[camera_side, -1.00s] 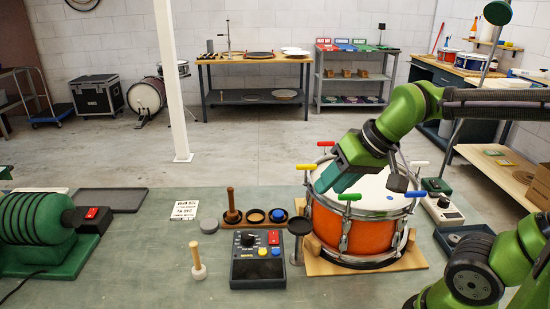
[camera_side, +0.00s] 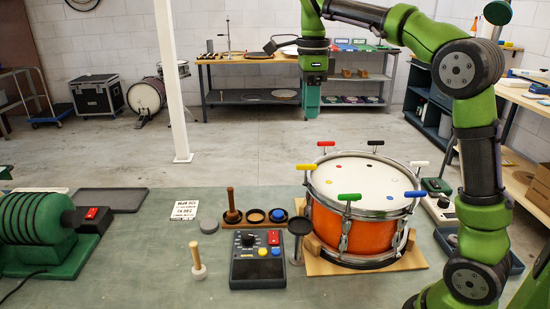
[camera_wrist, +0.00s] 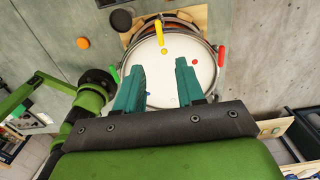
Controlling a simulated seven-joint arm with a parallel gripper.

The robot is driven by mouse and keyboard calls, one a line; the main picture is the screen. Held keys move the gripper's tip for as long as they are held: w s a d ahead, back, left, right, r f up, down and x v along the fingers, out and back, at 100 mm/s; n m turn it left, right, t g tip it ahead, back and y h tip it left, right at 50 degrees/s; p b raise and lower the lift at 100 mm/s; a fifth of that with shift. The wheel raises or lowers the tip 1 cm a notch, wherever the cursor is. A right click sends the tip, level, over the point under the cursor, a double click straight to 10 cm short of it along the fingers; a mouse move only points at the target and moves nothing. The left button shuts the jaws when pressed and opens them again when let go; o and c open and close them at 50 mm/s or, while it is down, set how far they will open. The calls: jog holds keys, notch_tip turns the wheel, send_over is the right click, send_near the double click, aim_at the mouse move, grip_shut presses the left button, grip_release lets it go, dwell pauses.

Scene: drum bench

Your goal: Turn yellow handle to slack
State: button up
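The drum (camera_side: 352,226) has an orange shell and a white head, with coloured handles around its rim. The yellow handle (camera_side: 306,167) lies level at the drum's left rim in the side view. In the wrist view the yellow handle (camera_wrist: 160,32) sits at the top rim, pointing inward over the head. My gripper (camera_side: 313,95) is raised well above the drum, pointing down, touching nothing. In the wrist view my gripper (camera_wrist: 160,66) has its two teal fingers apart with nothing between them; the drum head shows beyond them.
A control box (camera_side: 258,259) with a dial and buttons, a wooden peg (camera_side: 197,263) and a dark round stand (camera_side: 299,228) are left of the drum. The air above the drum is clear.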

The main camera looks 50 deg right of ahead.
aim_at(307, 165)
notch_tip(307, 165, down, 16)
jog(key=shift+r, duration=0.1)
dwell(0.4)
grip_shut()
